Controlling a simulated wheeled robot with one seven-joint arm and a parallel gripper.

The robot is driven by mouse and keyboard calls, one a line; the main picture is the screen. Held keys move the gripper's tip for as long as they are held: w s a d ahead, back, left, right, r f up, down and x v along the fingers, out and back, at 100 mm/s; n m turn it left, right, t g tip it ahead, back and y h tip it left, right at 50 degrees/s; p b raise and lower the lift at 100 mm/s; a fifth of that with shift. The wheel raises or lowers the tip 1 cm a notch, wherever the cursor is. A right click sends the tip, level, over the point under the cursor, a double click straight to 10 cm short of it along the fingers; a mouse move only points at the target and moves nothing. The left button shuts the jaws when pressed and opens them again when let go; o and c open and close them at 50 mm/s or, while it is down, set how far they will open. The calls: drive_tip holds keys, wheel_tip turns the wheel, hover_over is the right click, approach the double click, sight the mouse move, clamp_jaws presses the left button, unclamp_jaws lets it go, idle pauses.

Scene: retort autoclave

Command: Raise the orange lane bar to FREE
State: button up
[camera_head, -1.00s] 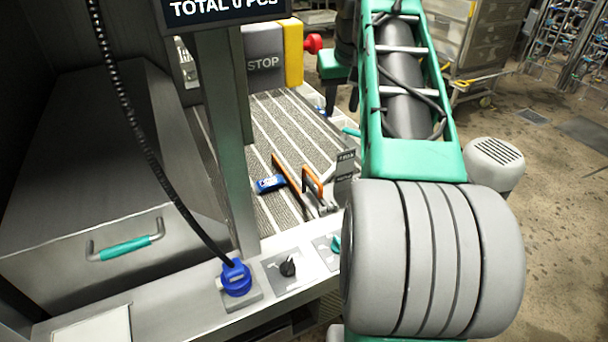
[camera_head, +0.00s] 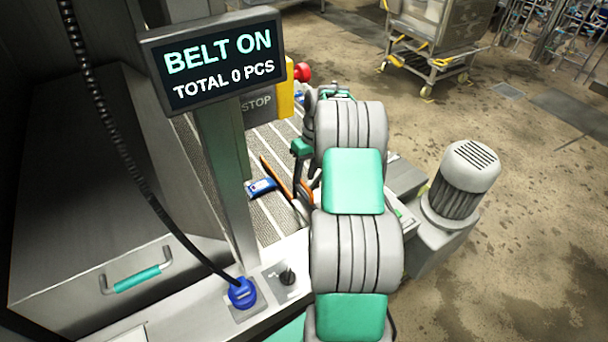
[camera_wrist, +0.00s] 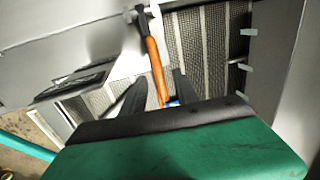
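The orange lane bar (camera_head: 272,176) slants over the ribbed belt in the head view, partly hidden by my arm. A second orange part, like a handle (camera_head: 305,190), shows just right of it. In the wrist view an orange bar (camera_wrist: 155,62) runs from a grey metal end down between my dark fingers; I cannot tell which of the two orange parts it is. My gripper (camera_wrist: 159,78) is open, with one finger on each side of this bar. I cannot tell whether they touch it. In the head view my gripper (camera_head: 298,182) is largely hidden.
A blue packet (camera_head: 262,187) lies on the belt beside the bar. A display (camera_head: 215,62) reads BELT ON, TOTAL 0 PCS. A STOP box (camera_head: 258,106), blue plug (camera_head: 241,293) and black knob (camera_head: 287,277) are near. A grey motor (camera_head: 462,180) stands right.

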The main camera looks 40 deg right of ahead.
drive_tip(key=shift+a+f, duration=0.15)
drive_tip(key=shift+f, duration=0.7)
drive_tip(key=shift+c, duration=0.3)
clamp_jaws()
idle(0.5)
